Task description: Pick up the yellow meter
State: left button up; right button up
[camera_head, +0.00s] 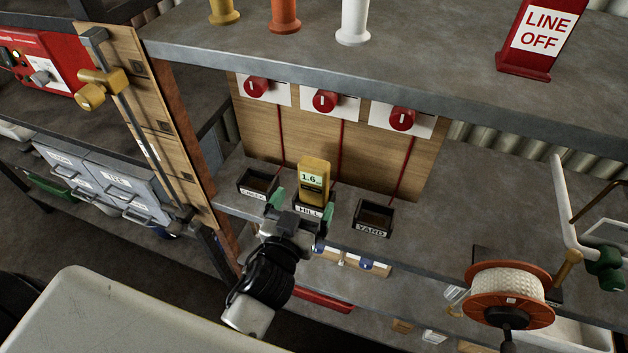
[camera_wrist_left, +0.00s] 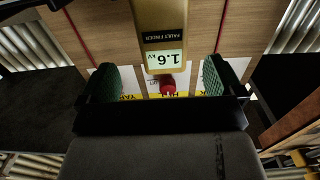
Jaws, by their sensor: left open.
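The yellow meter (camera_head: 313,178) stands upright in the middle box, labelled HILL (camera_head: 309,211), on the shelf. Its screen reads 1.6. In the left wrist view the meter (camera_wrist_left: 160,22) shows at the top centre with "FAULT FINDER" and "1.6 kV" on its face. My left gripper (camera_head: 302,206) is open in front of the meter and the HILL box, with green fingertips to either side. In the left wrist view the gap between its fingers (camera_wrist_left: 162,82) is empty, and the meter lies beyond it. The meter's lower part is hidden in the box.
Similar boxes stand either side: one at left (camera_head: 258,182) and YARD (camera_head: 373,218) at right. A wooden board (camera_head: 350,155) with red knobs stands behind. The upper shelf (camera_head: 400,60) overhangs. A cord reel (camera_head: 508,294) is at lower right.

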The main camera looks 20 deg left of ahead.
aim_at(311, 184)
pick_arm(q)
jog(key=shift+w, duration=1.05)
jog(key=w+p, duration=0.1)
jog(key=w, duration=0.4)
jog(key=shift+a+p, duration=0.1)
jog(key=shift+p, duration=0.25)
jog(key=shift+w, duration=0.2)
jog(key=c, duration=1.1)
